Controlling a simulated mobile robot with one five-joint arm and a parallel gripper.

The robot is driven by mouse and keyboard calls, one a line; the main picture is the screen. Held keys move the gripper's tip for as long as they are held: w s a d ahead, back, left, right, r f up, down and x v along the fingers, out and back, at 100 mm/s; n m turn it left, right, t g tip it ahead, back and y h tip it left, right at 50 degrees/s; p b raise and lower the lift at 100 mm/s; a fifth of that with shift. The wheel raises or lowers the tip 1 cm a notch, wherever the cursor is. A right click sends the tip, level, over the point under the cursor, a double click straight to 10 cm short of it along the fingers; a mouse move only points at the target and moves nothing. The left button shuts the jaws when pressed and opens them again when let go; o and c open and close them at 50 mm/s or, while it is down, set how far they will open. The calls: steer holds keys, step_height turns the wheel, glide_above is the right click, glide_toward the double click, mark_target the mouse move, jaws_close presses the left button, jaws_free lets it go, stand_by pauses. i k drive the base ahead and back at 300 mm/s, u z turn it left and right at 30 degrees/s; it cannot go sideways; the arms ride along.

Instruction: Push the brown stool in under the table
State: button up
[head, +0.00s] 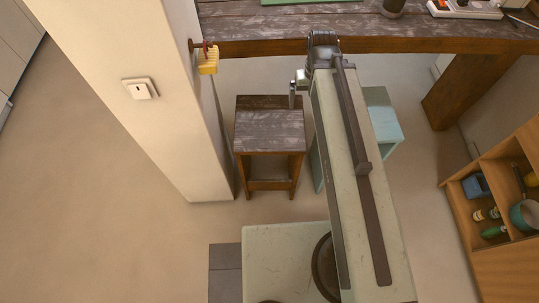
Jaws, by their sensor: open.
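The brown stool (269,130) stands upright on the floor near the middle of the head view, with a worn grey-brown seat and brown wooden legs. A strip at its far end lies in shadow. The table (255,47) runs across the top, with a brown front edge. In the picture the whole seat shows below that edge; how far it reaches under the table is hard to tell. My gripper (293,94) is open and empty, near the seat's far right corner. I cannot tell whether it touches the stool. My arm extends along the stool's right side.
A pale teal stool (384,122) stands to the right, partly hidden behind my arm. A white pillar (150,50) with a switch (140,89) and a hanging yellow object (208,62) is close on the left. A wooden shelf unit (500,254) stands at lower right.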

mark_target(264, 125)
steer(key=z, duration=0.15)
steer(key=k, duration=1.3)
steer(key=u, duration=1.4)
steer(key=i, duration=1.05)
steer(key=z, duration=0.05)
